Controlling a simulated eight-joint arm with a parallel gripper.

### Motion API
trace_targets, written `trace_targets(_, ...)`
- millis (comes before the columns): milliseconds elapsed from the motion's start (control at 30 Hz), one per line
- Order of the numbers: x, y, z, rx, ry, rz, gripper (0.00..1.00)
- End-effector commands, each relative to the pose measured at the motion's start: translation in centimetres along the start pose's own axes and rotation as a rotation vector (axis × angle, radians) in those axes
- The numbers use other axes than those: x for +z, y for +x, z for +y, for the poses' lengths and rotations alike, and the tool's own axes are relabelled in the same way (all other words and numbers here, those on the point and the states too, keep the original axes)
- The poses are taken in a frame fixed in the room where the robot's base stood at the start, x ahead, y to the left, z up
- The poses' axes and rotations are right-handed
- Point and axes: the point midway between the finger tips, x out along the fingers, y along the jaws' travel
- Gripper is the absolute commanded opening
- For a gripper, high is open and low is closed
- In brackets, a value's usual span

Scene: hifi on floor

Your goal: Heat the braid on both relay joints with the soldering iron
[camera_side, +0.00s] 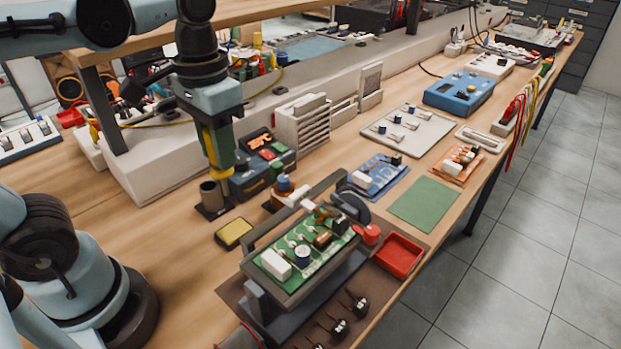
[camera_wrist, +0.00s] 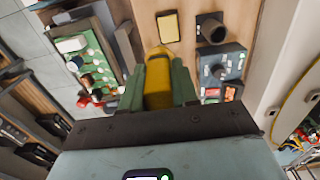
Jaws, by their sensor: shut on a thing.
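My gripper (camera_side: 222,160) is shut on the yellow handle of the soldering iron (camera_side: 212,145), pointing down above the dark iron stand (camera_side: 212,196). In the wrist view the yellow handle (camera_wrist: 158,82) sits between the green fingers; the iron's tip cannot be made out. The green circuit board (camera_side: 284,270) is clamped in a dark holder (camera_side: 258,298) to the right of my gripper and nearer the camera. It carries a white block (camera_side: 275,264), a blue cylinder (camera_side: 302,256) and several small parts. I cannot tell the relay joints or the braid apart at this size.
A yellow sponge tray (camera_side: 234,234) lies between stand and board. The dark soldering station (camera_side: 262,172) stands behind. A red tray (camera_side: 399,255) and green mat (camera_side: 424,204) lie right of the board. An overhead shelf (camera_side: 180,28) runs behind my arm.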

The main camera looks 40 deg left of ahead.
Motion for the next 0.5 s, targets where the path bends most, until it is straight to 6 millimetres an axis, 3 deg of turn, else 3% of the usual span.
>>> trace_targets(233,-2.1,-0.9,2.2,0.0,0.085,0.0,0.05)
trace_targets(500,-6.2,-2.2,8.5,0.001,0.277,0.001,0.05)
